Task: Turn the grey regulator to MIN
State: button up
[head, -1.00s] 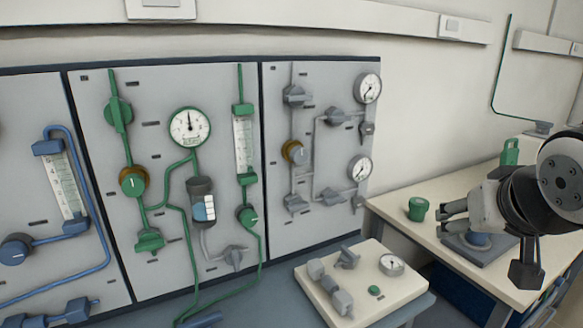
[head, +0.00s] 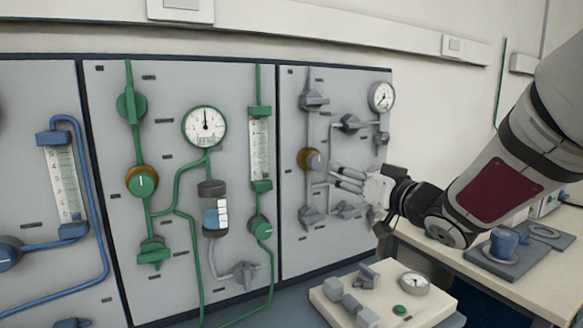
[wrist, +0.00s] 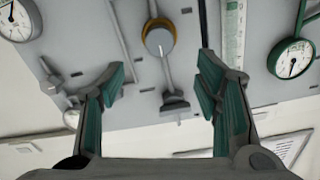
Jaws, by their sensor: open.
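The grey regulator (head: 316,160) is a round grey knob with a brass-coloured collar on the right-hand grey panel (head: 292,240). In the wrist view, the regulator (wrist: 159,40) shows a short pale mark on its face. No MIN lettering is readable. My gripper (head: 334,176) is just right of the knob and slightly below it in the head view, with its fingers pointing at the panel. In the wrist view my gripper (wrist: 160,76) is open and empty, and the knob appears between and beyond the fingertips, apart from them.
Grey valves (head: 351,123) and a gauge (head: 382,97) sit around the regulator, some partly hidden by my gripper. The green-piped panel (head: 100,200) is to the left. A pale block with fittings (head: 440,304) stands below.

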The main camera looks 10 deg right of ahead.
aim_at(319, 163)
jog(key=b+x, duration=0.1)
jog(key=x, duration=1.1)
jog(key=shift+w, duration=0.3)
jog(key=c, duration=1.2)
